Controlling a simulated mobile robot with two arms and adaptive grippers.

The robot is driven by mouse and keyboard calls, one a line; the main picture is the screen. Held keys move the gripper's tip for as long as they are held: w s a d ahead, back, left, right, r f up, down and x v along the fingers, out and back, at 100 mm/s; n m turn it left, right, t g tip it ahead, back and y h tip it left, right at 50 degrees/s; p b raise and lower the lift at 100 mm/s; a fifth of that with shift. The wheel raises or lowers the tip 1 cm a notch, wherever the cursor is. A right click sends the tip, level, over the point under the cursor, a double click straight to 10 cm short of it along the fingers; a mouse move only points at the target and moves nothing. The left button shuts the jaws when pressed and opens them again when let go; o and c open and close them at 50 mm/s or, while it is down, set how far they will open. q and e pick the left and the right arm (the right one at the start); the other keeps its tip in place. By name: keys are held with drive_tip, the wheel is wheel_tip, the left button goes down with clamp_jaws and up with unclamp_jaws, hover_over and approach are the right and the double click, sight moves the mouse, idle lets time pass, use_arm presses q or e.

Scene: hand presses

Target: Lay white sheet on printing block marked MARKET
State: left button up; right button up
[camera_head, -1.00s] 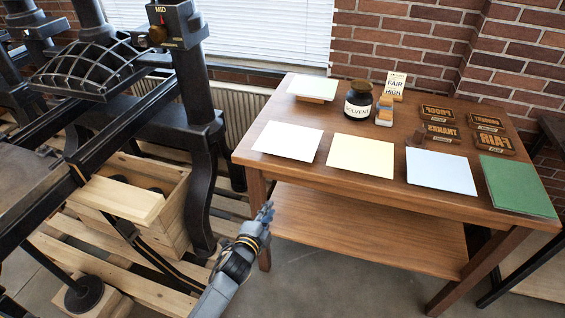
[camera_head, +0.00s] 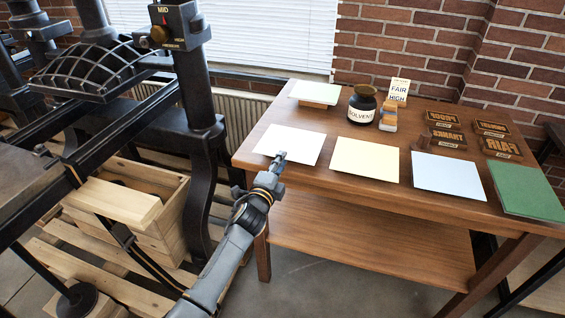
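The white sheet (camera_head: 300,145) lies flat at the left front of the wooden table. My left gripper (camera_head: 279,159) is at the sheet's front edge, partly over it in the picture. I cannot tell whether it touches the sheet or whether its fingers are open. Several dark wooden printing blocks with raised mirrored lettering sit at the table's right back. The lettering on the far-right back block (camera_head: 493,128) is too small to read surely; it may be MARKET. The FAIR block (camera_head: 500,147) is in front of it. My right gripper is not in view.
A cream sheet (camera_head: 364,160), a pale blue sheet (camera_head: 447,176) and a green sheet (camera_head: 527,190) lie along the table's front (camera_head: 400,205). A solvent jar (camera_head: 362,106), a small card sign (camera_head: 398,90) and a raised pale sheet (camera_head: 315,91) stand behind. A black press (camera_head: 192,110) stands left.

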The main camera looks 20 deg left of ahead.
use_arm(q)
drive_tip(key=shift+w, duration=0.7)
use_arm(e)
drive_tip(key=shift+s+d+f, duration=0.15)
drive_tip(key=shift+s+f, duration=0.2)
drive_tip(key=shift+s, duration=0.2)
use_arm(q)
clamp_jaws()
drive_tip(key=shift+r, duration=0.1)
wheel_tip(320, 180, up, 3)
drive_tip(key=shift+f+p, duration=0.1)
drive_tip(key=shift+p, duration=1.1)
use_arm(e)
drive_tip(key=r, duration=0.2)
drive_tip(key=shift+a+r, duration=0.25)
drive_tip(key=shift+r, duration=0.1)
